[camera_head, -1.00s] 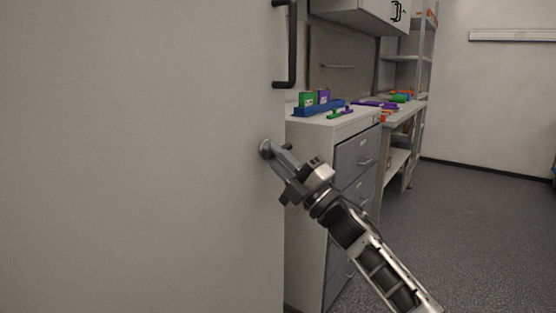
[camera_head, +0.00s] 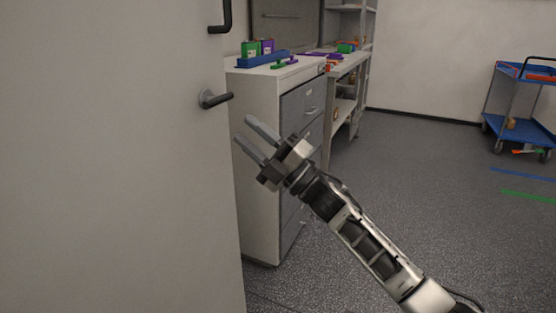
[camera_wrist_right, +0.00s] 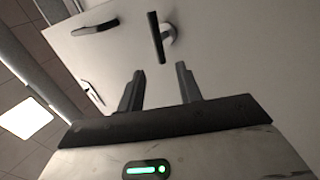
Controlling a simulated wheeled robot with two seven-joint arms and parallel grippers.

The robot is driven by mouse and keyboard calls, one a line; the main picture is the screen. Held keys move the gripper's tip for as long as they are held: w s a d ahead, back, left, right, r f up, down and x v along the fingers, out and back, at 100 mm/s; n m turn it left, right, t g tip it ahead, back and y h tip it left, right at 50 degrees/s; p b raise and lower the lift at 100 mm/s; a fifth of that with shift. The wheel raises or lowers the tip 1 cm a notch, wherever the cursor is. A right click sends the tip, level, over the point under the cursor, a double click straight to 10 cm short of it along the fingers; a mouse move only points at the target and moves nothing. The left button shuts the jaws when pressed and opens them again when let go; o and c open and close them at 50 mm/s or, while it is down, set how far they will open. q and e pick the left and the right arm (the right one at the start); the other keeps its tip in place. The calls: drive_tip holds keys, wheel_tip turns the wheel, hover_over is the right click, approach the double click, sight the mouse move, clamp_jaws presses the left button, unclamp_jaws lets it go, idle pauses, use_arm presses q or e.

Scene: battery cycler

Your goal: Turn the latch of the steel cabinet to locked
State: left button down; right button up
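The steel cabinet (camera_head: 110,170) shows as a large pale grey face filling the left of the head view. Its latch (camera_head: 213,99) has a round base and a dark lever pointing right, about level in that view. My right gripper (camera_head: 244,129) is open and empty, just below and right of the latch, its two fingers apart and clear of the lever. In the right wrist view the latch lever (camera_wrist_right: 157,38) stands beyond and between the open fingertips (camera_wrist_right: 160,68), with a gap. My left gripper is not in view.
A dark bar handle (camera_head: 227,14) sits above the latch. A drawer unit (camera_head: 262,160) with a blue tray (camera_head: 263,60) on top stands behind the gripper, with a workbench beyond. A blue cart (camera_head: 520,75) stands far right. The floor between is open.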

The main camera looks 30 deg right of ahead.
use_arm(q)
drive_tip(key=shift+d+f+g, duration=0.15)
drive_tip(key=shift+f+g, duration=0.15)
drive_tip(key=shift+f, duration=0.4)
use_arm(e)
drive_tip(key=v, duration=0.7)
drive_tip(key=shift+s+f, duration=0.1)
drive_tip(key=shift+s, duration=0.05)
